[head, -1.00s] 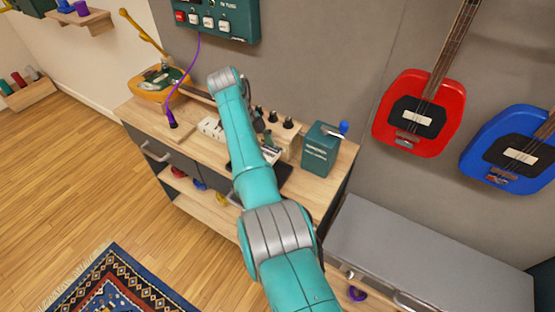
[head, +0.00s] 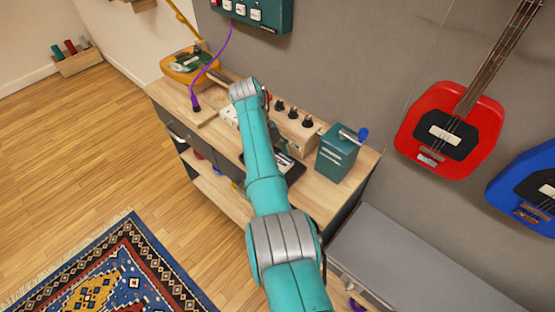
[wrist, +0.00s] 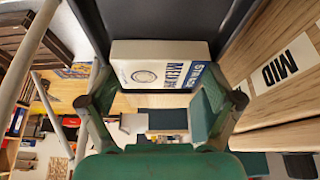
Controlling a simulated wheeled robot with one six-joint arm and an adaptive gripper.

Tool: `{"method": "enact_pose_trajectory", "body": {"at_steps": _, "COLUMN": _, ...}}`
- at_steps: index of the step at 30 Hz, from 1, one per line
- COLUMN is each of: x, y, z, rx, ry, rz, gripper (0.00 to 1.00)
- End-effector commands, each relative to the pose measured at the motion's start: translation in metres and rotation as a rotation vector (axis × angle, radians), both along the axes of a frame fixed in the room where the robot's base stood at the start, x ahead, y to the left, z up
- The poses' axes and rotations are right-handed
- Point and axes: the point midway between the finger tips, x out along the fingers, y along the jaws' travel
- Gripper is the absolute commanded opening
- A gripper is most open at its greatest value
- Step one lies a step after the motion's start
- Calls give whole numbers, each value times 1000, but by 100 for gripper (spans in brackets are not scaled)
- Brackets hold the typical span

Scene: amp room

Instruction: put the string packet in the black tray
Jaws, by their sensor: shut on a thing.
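The string packet (wrist: 160,66), white with a blue printed end, is between the fingertips of my gripper (wrist: 158,88) in the wrist view. My gripper is shut on it. The black tray (head: 296,172) lies on the wooden workbench in the head view, partly hidden behind my arm. A pale part of the packet (head: 284,159) shows over the tray's area. A dark surface, seemingly the tray (wrist: 150,18), fills the top of the wrist view behind the packet. I cannot tell whether packet and tray touch. My arm hides most of the gripper in the head view.
A wooden block labelled MID (wrist: 280,70) is close on the right in the wrist view. In the head view, a teal box with a crank (head: 338,152) stands right of the tray and a wooden block with black knobs (head: 293,124) behind it. A grey cabinet (head: 410,270) stands right.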

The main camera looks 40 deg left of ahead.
Motion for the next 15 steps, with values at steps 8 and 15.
{"method": "enact_pose_trajectory", "body": {"at_steps": 8, "x": 0, "y": 0, "z": -3, "rx": 0, "ry": 1, "rz": 0, "gripper": 100}}
{"method": "enact_pose_trajectory", "body": {"at_steps": 15, "x": 0, "y": 1, "z": 0, "rx": 1, "ry": 0, "rz": 1, "gripper": 100}}
